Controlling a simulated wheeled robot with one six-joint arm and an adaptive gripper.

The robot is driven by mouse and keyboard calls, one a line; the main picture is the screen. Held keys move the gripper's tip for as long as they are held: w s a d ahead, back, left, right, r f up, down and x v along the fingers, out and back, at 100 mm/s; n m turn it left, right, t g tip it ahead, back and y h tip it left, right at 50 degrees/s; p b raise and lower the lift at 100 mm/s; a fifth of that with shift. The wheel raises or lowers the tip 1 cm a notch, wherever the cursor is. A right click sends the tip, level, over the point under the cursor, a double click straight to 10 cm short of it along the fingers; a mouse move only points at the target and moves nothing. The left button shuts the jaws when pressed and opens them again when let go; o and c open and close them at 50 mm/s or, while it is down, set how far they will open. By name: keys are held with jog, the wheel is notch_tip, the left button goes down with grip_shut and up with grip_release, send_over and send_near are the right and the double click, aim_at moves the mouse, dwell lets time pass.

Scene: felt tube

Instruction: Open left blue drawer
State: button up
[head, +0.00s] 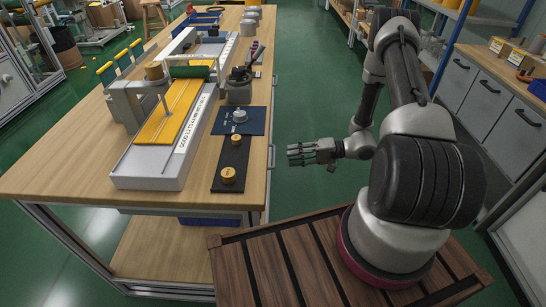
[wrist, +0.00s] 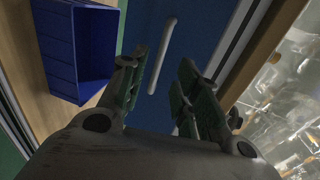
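In the wrist view a dark blue front (wrist: 190,30) fills the upper middle, with a pale bar handle (wrist: 162,55) on it. I take this front for the blue drawer; whether it is the left one I cannot tell. My gripper (wrist: 158,85) has its two green-padded fingers spread apart with nothing between them. The handle lies beyond the fingertips, in line with the gap, and appears apart from them. In the head view my gripper (head: 300,153) is beside the right edge of the workbench.
A blue open bin (wrist: 75,50) sits left of the blue front on a wooden surface. The workbench (head: 60,160) carries a yellow-topped fixture (head: 170,110) and weights. Grey drawer cabinets (head: 490,95) stand at the right. The green aisle floor (head: 295,75) is clear.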

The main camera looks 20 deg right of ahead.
aim_at(274, 157)
jog(key=x, duration=0.7)
jog(key=shift+w+a, duration=0.1)
jog(key=shift+a, duration=0.3)
grip_shut()
